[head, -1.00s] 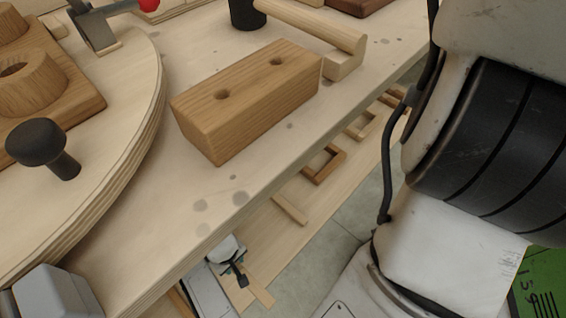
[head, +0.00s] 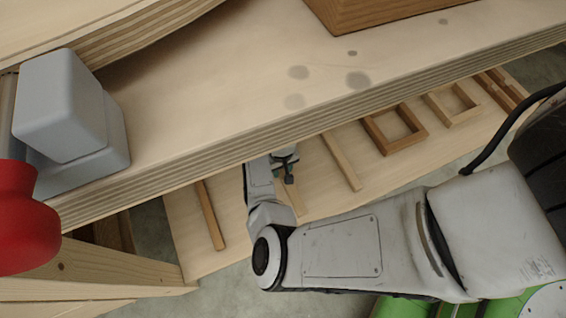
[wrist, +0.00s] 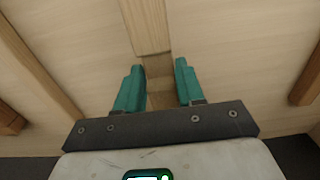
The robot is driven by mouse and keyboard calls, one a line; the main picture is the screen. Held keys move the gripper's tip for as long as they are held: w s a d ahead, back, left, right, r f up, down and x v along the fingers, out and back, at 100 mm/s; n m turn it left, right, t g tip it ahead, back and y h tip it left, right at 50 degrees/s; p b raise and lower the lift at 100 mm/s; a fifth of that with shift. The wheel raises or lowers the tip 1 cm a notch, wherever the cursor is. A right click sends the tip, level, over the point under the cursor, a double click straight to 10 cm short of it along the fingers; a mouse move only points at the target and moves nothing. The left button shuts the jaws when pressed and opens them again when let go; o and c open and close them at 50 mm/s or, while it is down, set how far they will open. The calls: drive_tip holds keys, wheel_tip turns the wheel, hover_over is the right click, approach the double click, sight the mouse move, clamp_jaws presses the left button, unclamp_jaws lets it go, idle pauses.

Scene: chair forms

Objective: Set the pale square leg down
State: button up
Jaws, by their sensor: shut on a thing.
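My gripper (head: 286,168) is at the lower shelf in the head view, partly hidden by the tabletop edge and my arm. In the wrist view, its teal fingers (wrist: 160,85) are shut on the pale square leg (wrist: 146,28), one finger on each side. The leg runs away from the fingers toward the top of that view, over the pale board. A short part of the pale leg (head: 289,199) shows beside my gripper in the head view. Whether the leg touches the board is hard to tell.
On the lower shelf (head: 240,252), a brown strip (head: 209,215) lies left of my gripper and a pale strip (head: 341,162) lies right. Wooden frames (head: 394,130) lie farther right. The tabletop (head: 230,100) overhangs the shelf. A grey block (head: 60,105) and a red thing (head: 22,218) are at left.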

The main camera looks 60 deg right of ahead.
sight(283, 170)
drive_tip(key=shift+w+d+f+b, duration=0.25)
drive_tip(key=shift+d+f+b, duration=0.5)
drive_tip(key=shift+f, duration=0.35)
wheel_tip(283, 170, down, 3)
drive_tip(key=shift+d+f+b, duration=0.1)
drive_tip(key=shift+b, duration=0.8)
drive_tip(key=o, duration=1.2)
